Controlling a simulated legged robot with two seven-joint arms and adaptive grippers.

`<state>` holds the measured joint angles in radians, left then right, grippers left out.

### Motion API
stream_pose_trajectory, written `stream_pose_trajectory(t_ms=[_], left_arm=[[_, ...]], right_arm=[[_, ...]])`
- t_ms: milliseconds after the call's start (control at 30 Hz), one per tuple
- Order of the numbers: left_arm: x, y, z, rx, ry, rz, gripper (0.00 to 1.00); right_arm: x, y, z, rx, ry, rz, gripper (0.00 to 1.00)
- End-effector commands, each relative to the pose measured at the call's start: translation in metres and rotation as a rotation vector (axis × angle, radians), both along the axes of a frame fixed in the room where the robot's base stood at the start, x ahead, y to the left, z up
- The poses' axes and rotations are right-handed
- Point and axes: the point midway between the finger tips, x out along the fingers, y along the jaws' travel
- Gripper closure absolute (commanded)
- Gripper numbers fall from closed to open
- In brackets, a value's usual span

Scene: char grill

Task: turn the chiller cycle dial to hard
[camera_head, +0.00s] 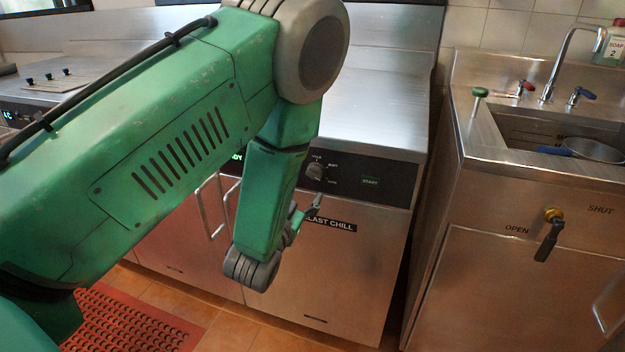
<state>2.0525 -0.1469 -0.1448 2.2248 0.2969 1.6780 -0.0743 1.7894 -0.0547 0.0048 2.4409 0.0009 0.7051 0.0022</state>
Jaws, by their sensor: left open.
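The chiller cycle dial (315,171) is a small round dark knob on the black control panel of the steel blast chiller (352,262). Small labels surround it, too small to read surely, and I cannot tell which one it points at. My left gripper (307,206) is open just below the dial, in front of the panel's lower edge and the BLAST CHILL label. A fingertip shows close under the dial, apart from it as far as I can see. My green left forearm and wrist hide the panel's left part. My right gripper is out of view.
The chiller's steel top (385,100) is bare. At right stands a sink (510,135) with taps, a pan and an OPEN/SHUT valve (550,230). A red mat (130,325) lies on the floor.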

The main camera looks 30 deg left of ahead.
Motion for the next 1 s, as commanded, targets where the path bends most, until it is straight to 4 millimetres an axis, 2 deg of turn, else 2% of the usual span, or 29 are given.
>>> stream_pose_trajectory(t_ms=[100, 300, 500, 767, 800, 867, 900, 933, 1000], left_arm=[[0.025, 0.005, -0.001, -0.002, -0.004, -0.002, 0.45], [0.055, 0.013, -0.001, -0.002, -0.002, -0.002, 0.45], [0.068, 0.016, -0.001, -0.002, 0.001, -0.002, 0.45], [0.069, 0.016, 0.000, -0.002, 0.001, -0.002, 0.45], [0.069, 0.016, 0.000, -0.002, 0.001, -0.002, 0.52], [0.069, 0.016, -0.001, -0.002, 0.001, -0.002, 0.73], [0.069, 0.016, -0.001, -0.002, 0.001, -0.002, 0.87], [0.069, 0.016, -0.001, -0.002, 0.001, -0.002, 0.94], [0.069, 0.016, -0.001, -0.002, 0.001, -0.002, 0.94]], right_arm=[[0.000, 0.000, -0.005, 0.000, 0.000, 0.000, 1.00], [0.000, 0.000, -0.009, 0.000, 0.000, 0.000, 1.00], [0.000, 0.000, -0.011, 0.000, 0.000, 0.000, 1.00], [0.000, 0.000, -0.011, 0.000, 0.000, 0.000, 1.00], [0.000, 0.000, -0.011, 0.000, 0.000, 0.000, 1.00], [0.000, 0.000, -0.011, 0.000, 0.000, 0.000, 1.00], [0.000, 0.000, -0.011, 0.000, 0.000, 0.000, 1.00], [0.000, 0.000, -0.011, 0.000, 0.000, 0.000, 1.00], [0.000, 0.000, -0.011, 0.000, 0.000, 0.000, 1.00]])
